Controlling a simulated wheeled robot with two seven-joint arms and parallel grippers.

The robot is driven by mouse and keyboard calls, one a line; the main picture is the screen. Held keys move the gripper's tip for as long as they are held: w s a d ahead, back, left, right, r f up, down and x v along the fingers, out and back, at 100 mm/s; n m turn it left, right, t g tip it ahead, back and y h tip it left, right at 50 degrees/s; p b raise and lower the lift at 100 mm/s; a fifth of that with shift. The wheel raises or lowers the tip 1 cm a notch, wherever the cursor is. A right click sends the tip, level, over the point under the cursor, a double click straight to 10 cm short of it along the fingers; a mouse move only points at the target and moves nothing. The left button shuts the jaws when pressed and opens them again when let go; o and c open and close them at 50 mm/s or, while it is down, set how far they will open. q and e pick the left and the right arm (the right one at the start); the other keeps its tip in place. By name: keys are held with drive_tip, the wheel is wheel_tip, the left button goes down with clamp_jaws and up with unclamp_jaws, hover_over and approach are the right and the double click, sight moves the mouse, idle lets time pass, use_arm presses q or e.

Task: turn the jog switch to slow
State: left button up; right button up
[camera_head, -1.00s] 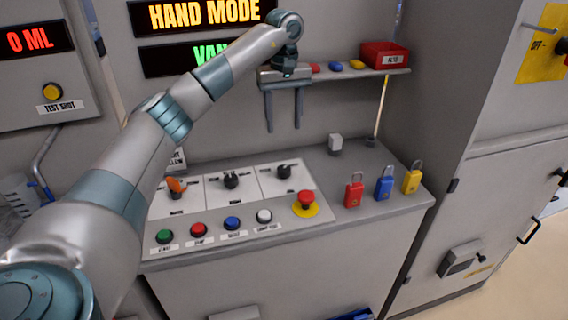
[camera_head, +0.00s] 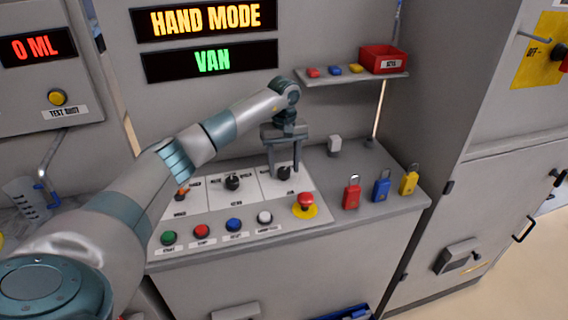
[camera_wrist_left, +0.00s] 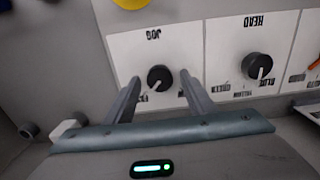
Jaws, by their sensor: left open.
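The jog switch is a small black knob (camera_head: 284,173) on the rightmost white plate of the sloped console. The small position labels are partly hidden by the fingers. My left gripper (camera_head: 284,175) is open just above the switch. In the left wrist view its two fingers (camera_wrist_left: 160,88) stand on either side of the knob, with a gap to each; I cannot tell how high the tips are. My right gripper is not in view.
A second black switch (camera_head: 232,183) is left of the jog switch. A red emergency button (camera_head: 306,201) on a yellow base is close on the right. Several coloured buttons line the front edge. Red (camera_head: 351,193), blue and yellow padlocks stand at right. A shelf (camera_head: 352,78) hangs above.

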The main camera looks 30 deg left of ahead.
use_arm(q)
drive_tip(key=shift+f, duration=0.1)
drive_tip(key=shift+c, duration=0.6)
drive_tip(key=c, duration=0.9)
